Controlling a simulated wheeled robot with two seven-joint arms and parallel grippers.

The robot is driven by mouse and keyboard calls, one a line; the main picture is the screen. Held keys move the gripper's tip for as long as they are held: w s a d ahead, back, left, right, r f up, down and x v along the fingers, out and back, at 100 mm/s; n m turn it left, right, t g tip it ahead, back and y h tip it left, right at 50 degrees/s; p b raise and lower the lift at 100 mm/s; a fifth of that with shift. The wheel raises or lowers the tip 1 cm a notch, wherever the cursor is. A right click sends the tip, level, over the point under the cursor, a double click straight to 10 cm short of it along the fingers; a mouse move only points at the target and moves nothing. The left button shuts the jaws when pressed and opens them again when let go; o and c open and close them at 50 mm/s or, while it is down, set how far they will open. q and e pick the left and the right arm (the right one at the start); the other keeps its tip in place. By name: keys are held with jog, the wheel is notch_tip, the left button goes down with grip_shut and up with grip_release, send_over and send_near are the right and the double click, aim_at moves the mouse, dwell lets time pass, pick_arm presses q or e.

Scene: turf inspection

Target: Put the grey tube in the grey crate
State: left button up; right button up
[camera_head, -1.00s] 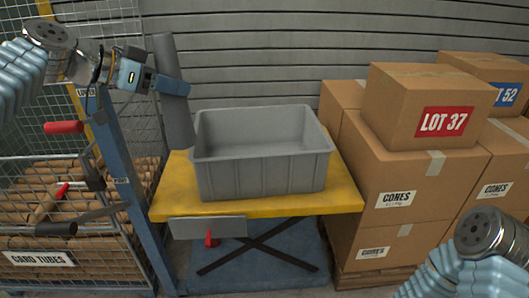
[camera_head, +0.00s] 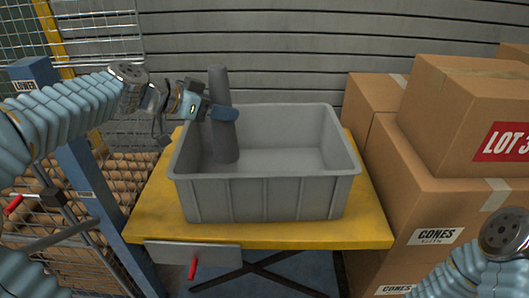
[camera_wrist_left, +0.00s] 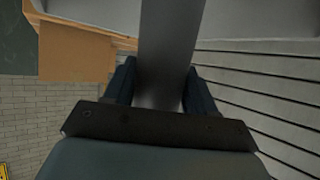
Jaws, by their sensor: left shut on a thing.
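The grey tube (camera_head: 223,142) stands nearly upright, with its lower part inside the left side of the grey crate (camera_head: 270,199). I cannot tell whether its lower end touches the crate floor. My left gripper (camera_head: 224,114) is shut on the tube around its middle, near the crate's back left rim. The left wrist view shows the tube (camera_wrist_left: 166,50) between the two fingers (camera_wrist_left: 156,92). The crate is otherwise empty where I can see. My right arm shows at the bottom right of the head view, but its gripper is out of the picture.
The crate stands on a yellow lift table (camera_head: 290,236) with a red handle (camera_head: 192,268) at the front. A wire cage of card tubes (camera_head: 65,262) and a blue post (camera_head: 95,205) are on the left. Cardboard boxes (camera_head: 428,190) stand close on the right.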

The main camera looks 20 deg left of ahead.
aim_at(233, 136)
pick_arm(q)
jog(key=w+d+f+b, duration=0.1)
jog(key=w+d+f, duration=0.5)
jog(key=f, duration=0.5)
jog(key=shift+w+d+f, duration=0.15)
jog(key=shift+d, duration=0.9)
jog(key=shift+f, duration=0.1)
jog(key=shift+f+b, duration=0.1)
jog(key=shift+b, duration=0.35)
jog(key=o, duration=1.1)
jog(key=shift+c, duration=0.2)
jog(key=v, duration=0.7)
jog(key=shift+a+r, duration=0.15)
jog(key=shift+r, duration=0.15)
